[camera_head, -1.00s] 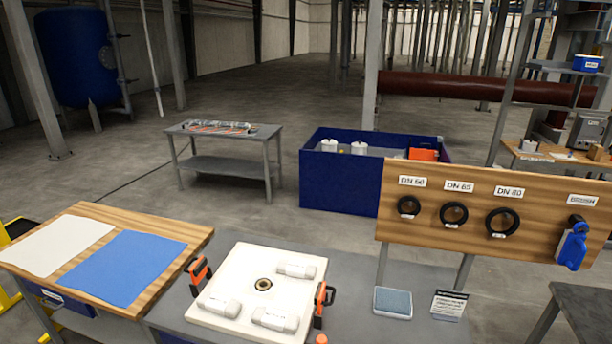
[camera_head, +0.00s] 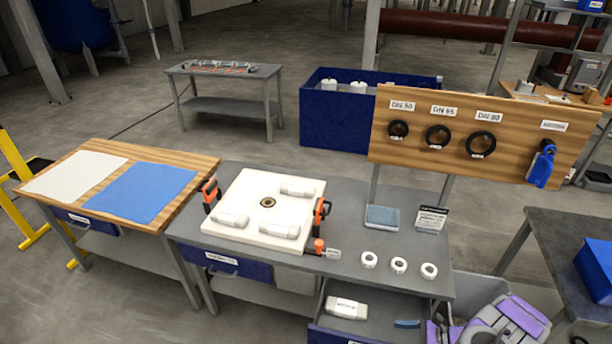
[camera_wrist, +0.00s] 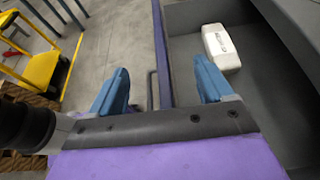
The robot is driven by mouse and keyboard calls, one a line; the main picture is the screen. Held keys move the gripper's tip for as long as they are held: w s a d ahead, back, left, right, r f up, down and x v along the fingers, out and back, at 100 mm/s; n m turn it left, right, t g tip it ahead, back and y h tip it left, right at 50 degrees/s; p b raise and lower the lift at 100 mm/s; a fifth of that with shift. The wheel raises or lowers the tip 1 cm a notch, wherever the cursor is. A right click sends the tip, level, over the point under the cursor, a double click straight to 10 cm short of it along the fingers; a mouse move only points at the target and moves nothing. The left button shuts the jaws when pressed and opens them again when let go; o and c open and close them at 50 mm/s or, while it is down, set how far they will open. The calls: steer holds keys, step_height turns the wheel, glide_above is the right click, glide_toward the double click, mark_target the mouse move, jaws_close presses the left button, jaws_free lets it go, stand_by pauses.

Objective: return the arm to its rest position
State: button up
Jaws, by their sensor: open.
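My gripper (camera_wrist: 161,72) is open in the wrist view, its two blue fingers apart with nothing held between them. The blue drawer front edge (camera_wrist: 160,50) runs between the fingers in the picture; I cannot tell the height gap. A white labelled block (camera_wrist: 221,48) lies in the open drawer, right of the fingers. In the head view my purple and grey arm (camera_head: 495,325) is low at the bottom right, beside the open drawer. The same white block (camera_head: 346,308) shows in the drawer there.
The grey workbench (camera_head: 340,240) holds a white plate (camera_head: 255,195) with white cylinders and orange-black clamps, plus three white rings (camera_head: 399,265). A wooden ring board (camera_head: 480,120) stands behind. A grey table (camera_head: 575,240) is at right. A yellow frame (camera_wrist: 45,80) is at left.

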steer(key=w+a+r+n+g+b, duration=0.1)
steer(key=w+a+r+n+g, duration=0.15)
steer(key=a+r, duration=0.4)
steer(key=w+a+r+n+g+b, duration=0.1)
steer(key=a+r+n+g+b, duration=0.2)
steer(key=r, duration=0.6)
steer(key=s+a+r+n+g+h, duration=0.1)
steer(key=s+a+r+n+h, duration=0.15)
steer(key=a+r, duration=0.2)
steer(key=s+a+r+n+g+h, duration=0.1)
steer(key=s+a+r+n, duration=0.25)
steer(key=r, duration=0.25)
steer(key=s+a+r+n+h+b, duration=0.3)
steer(key=s+r+n+h, duration=0.3)
steer(key=s, duration=0.6)
steer(key=s+d+r+n+t+h+b, duration=0.1)
steer(key=s+d+n+t+h+b, duration=0.1)
steer(key=s, duration=1.2)
steer(key=shift+d+n+h+b, duration=0.5)
steer(key=shift+d+n+h, duration=0.35)
steer(key=shift+d, duration=0.15)
